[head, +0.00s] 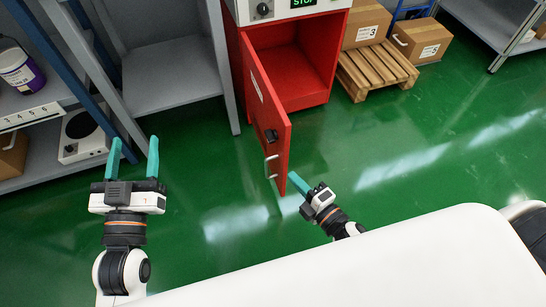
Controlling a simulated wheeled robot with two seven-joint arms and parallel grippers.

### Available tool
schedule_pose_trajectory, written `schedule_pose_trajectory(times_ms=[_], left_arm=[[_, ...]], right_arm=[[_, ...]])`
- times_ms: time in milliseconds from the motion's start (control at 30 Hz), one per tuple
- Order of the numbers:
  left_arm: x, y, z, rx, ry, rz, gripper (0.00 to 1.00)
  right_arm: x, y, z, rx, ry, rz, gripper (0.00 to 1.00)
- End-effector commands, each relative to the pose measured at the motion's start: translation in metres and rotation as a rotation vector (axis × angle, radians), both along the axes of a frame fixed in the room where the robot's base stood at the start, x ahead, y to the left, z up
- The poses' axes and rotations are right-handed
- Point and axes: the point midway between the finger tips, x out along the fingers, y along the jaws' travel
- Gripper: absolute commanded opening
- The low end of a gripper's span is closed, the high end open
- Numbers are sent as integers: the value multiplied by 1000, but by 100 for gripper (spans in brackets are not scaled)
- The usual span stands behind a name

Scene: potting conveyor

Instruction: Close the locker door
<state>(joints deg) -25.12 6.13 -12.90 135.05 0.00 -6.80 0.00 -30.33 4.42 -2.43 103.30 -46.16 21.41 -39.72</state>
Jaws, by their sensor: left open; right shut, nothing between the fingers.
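The red locker (300,62) stands at the top middle with its inside showing and looking empty. Its red door (262,105) is swung open towards me, hinged on the left. The door carries a black latch (271,135) and a silver handle (271,166) near its free edge. My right gripper (297,183) is shut and empty, with its teal fingertips at the lower free edge of the door; I cannot tell whether they touch it. My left gripper (133,150) is open and empty, well to the left of the door and pointing away from me.
Grey shelving (170,77) stands left of the locker. A rack at far left holds a purple-and-white tub (20,70) and a white device (82,138). Cardboard boxes (422,40) and a wooden pallet (377,68) stand right of the locker. The green floor (430,130) is clear at right.

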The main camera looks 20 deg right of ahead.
Motion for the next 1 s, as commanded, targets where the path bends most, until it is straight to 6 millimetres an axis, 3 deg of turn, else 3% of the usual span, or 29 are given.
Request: schedule_pose_trajectory(times_ms=[100, 267, 733, 800, 1000], left_arm=[[-10, 2, 17, -16, -62, -1, 55], [-13, 2, 28, -27, -101, -3, 55], [-31, 1, 64, -102, -365, -18, 55], [-35, 1, 69, -113, -406, -20, 55], [-43, 2, 79, -137, -486, -25, 55]], right_arm=[[0, 3, 6, -45, -59, 21, 0], [10, 7, 12, -57, -75, 28, 0], [98, 40, 11, -56, -73, 26, 0], [95, 24, 9, -60, -69, 24, 0], [95, 3, 10, -56, -68, 25, 0]])
